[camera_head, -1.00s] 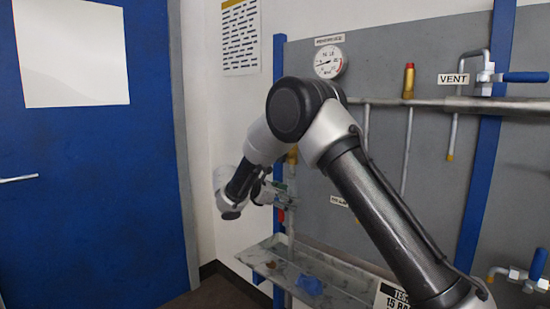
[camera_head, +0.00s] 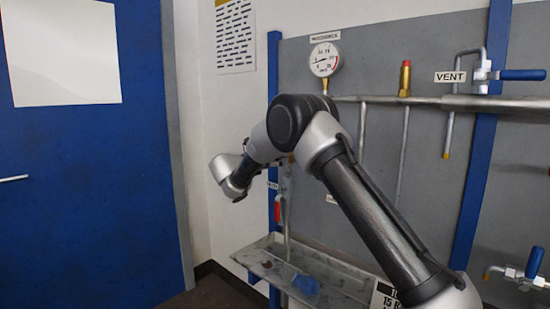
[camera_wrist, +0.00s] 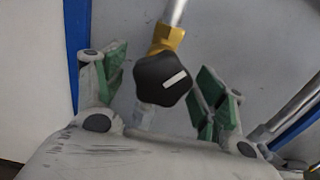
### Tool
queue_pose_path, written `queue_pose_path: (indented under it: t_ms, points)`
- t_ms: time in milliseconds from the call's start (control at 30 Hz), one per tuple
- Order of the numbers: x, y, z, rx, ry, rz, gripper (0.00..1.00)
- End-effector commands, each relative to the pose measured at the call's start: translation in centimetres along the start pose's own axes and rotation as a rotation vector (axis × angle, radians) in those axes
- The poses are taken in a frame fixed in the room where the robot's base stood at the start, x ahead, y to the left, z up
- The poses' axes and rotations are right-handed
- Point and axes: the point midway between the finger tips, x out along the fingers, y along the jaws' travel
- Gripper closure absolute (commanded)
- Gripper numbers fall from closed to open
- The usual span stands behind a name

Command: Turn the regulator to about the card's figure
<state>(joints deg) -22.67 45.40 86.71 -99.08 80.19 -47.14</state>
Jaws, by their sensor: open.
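The regulator is a black lobed knob (camera_wrist: 163,79) with a white pointer bar, below a brass fitting (camera_wrist: 167,38) in the wrist view. The bar slants up to the right. My gripper (camera_wrist: 160,72) is open, with green-padded fingers on either side of the knob; I cannot tell whether either touches it. In the head view my arm hides the knob and the fingers. The card (camera_head: 384,298) at the bottom is partly covered by my arm; "15" shows on it. The round white gauge (camera_head: 324,60) hangs above; its needle is too small to read surely.
A red-handled valve (camera_head: 278,208) is below my wrist. A metal tray (camera_head: 262,258) holding a blue cloth (camera_head: 306,285) runs along the panel's foot. A horizontal pipe (camera_head: 500,103) and the blue VENT lever (camera_head: 523,75) are to the right. A blue door (camera_head: 85,190) stands left.

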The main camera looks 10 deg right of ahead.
Motion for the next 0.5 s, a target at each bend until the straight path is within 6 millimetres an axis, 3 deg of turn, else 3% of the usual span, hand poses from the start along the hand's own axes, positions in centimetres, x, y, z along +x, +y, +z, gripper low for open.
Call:
queue_pose_path:
  t_ms: [267,500]
  points:
    - [0.15,0.0,-0.02,0.0,0.001,0.0,0.31]
    - [0.14,0.0,-0.03,0.001,0.001,0.0,0.75]
